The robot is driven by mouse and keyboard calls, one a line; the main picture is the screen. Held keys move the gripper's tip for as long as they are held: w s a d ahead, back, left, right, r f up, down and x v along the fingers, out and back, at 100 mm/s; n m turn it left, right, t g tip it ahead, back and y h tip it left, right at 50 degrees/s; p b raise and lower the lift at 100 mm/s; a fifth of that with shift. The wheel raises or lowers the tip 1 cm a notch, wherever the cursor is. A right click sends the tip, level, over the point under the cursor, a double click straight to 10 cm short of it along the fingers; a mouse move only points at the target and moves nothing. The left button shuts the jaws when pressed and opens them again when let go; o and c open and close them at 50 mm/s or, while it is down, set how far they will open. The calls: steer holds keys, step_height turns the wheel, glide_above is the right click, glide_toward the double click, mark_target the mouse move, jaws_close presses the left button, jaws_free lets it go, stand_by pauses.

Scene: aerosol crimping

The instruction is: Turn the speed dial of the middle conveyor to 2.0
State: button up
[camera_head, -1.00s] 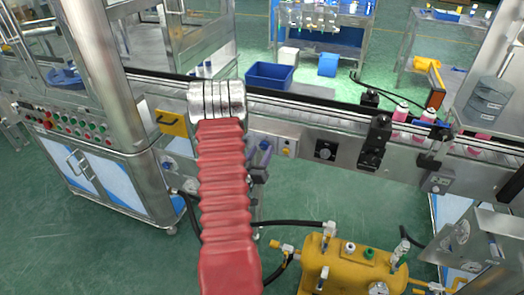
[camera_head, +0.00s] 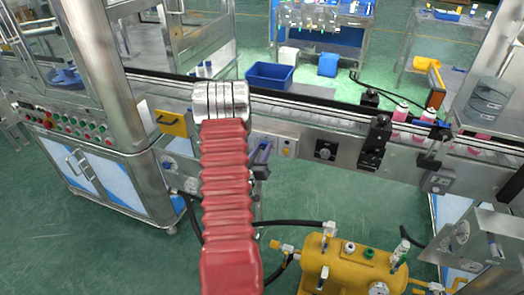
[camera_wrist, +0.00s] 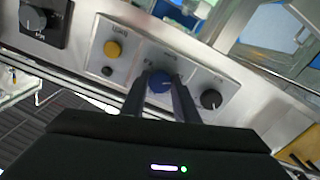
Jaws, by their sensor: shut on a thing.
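A silver control panel (camera_wrist: 133,64) on the middle conveyor's side shows in the wrist view. It carries a blue knob (camera_wrist: 160,81), a yellow button (camera_wrist: 112,48) and a small black knob (camera_wrist: 210,98). My gripper (camera_wrist: 161,90) is shut on the blue knob, one dark finger on each side. A larger black dial (camera_wrist: 36,19) on a black plate is at the upper left, apart from my gripper; it also shows in the head view (camera_head: 325,150). The labels are too blurred to read, so I cannot tell the settings. My red-sleeved arm hides part of the panel in the head view.
The conveyor (camera_head: 340,119) runs across the head view, with pink bottles (camera_head: 400,113) on its right part. A yellow tank (camera_head: 345,268) with hoses stands in front on the floor. A steel cabinet machine (camera_head: 100,185) stands left. Green floor is open between them.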

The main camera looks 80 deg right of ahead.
steer(key=shift+a, duration=0.1)
steer(key=shift+c, duration=0.8)
steer(key=shift+m, duration=0.5)
steer(key=m, duration=0.4)
steer(key=shift+w+m, duration=0.1)
steer(key=shift+m, duration=0.2)
steer(key=m, duration=0.6)
steer(key=o, duration=1.1)
steer(key=shift+c, duration=0.2)
